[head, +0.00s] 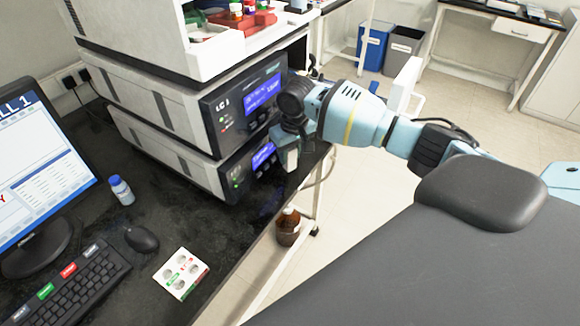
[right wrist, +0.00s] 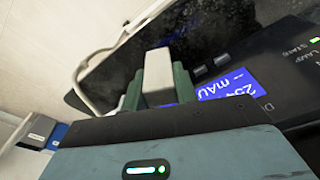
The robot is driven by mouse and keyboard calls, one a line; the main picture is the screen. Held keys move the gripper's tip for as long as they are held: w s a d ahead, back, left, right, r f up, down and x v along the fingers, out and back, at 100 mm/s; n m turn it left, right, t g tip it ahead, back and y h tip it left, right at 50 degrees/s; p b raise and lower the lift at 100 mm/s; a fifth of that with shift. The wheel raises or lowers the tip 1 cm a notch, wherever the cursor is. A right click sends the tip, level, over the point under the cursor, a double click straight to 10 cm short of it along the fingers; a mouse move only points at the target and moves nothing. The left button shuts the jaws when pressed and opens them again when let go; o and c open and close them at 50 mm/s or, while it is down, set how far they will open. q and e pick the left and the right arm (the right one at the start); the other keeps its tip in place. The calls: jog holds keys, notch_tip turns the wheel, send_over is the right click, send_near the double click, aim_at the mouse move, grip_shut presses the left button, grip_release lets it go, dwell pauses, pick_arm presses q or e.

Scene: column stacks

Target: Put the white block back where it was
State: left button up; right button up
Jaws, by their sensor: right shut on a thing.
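My right gripper (head: 290,156) comes in from the right in the head view, beside the front of the stacked instruments. It is shut on the white block (head: 292,160), which shows pale and small there and is partly hidden by the fingers. In the right wrist view the white block (right wrist: 159,77) stands out between the two green fingers of the gripper (right wrist: 158,90). Behind it is the lower instrument's lit blue display (right wrist: 232,84). I cannot tell whether the block touches the instrument or the bench. My left gripper is not in view.
The stacked instruments (head: 165,95) stand on the black bench (head: 150,215). A white holder with round wells (head: 181,273), a blue-capped bottle (head: 121,190), a mouse (head: 141,239) and a keyboard (head: 68,287) are on the bench. A brown bottle (head: 288,227) is beyond the bench's edge.

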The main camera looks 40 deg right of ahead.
aim_at(290, 168)
notch_tip(290, 168, down, 5)
jog(key=shift+r+b, duration=0.1)
jog(key=shift+b, duration=0.2)
jog(key=shift+f, duration=0.35)
jog(key=shift+f, duration=0.1)
jog(key=o, duration=0.7)
jog(key=shift+o, duration=0.2)
jog(key=r, duration=0.4)
jog(key=s+r+p, duration=0.1)
jog(key=r, duration=0.7)
jog(key=shift+s+r+p, duration=0.1)
jog(key=shift+s+p, duration=0.2)
jog(key=shift+p, duration=0.05)
